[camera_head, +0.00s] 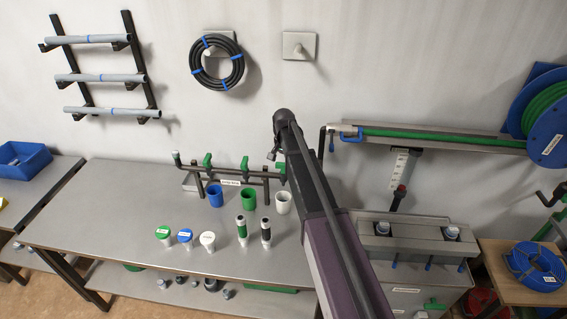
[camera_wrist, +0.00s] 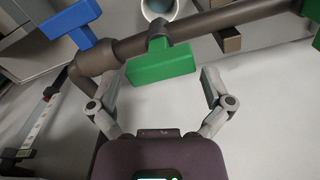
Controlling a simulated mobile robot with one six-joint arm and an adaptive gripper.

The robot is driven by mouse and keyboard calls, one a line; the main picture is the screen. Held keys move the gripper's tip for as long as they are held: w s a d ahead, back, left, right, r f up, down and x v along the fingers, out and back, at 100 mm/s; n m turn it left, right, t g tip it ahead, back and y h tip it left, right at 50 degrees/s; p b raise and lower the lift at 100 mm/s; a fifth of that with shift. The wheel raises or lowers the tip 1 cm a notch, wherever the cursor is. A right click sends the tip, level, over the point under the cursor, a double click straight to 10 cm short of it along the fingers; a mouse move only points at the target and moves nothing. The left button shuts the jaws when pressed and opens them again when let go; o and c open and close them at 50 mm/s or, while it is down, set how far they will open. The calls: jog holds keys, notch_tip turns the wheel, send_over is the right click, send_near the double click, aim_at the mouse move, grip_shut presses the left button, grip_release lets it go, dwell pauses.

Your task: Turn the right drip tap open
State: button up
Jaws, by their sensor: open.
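The right drip tap's green handle (camera_wrist: 160,66) lies between my gripper's fingers in the wrist view, roughly along the dark manifold pipe (camera_wrist: 215,20). A gap shows on each side, and I see no contact. My gripper (camera_wrist: 157,82) is open and empty. In the head view the right tap (camera_head: 281,167) shows as a green sliver beside my arm, which hides the rest. The middle tap (camera_head: 244,163) and left tap (camera_head: 207,160) stand along the manifold to the left. A blue handle (camera_wrist: 70,22) sits at the pipe's end in the wrist view.
A white cup (camera_head: 283,203), green cup (camera_head: 249,199) and blue cup (camera_head: 215,195) stand before the manifold on the grey bench (camera_head: 120,215). Lidded jars (camera_head: 185,237) and dark-banded cylinders (camera_head: 266,232) stand nearer. A green pipe (camera_head: 430,138) runs along the wall at right.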

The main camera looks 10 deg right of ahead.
jog(key=shift+r+p, duration=5.65)
jog(key=shift+r, duration=0.35)
jog(key=s+f+n+b, duration=0.2)
jog(key=s+f+b, duration=0.4)
jog(key=s, duration=0.4)
jog(key=s+f+n+b, duration=0.2)
jog(key=s+f+b, duration=0.4)
jog(key=s, duration=0.4)
jog(key=s+f+n+b, duration=0.3)
jog(key=s+f+b, duration=0.3)
jog(key=s, duration=0.4)
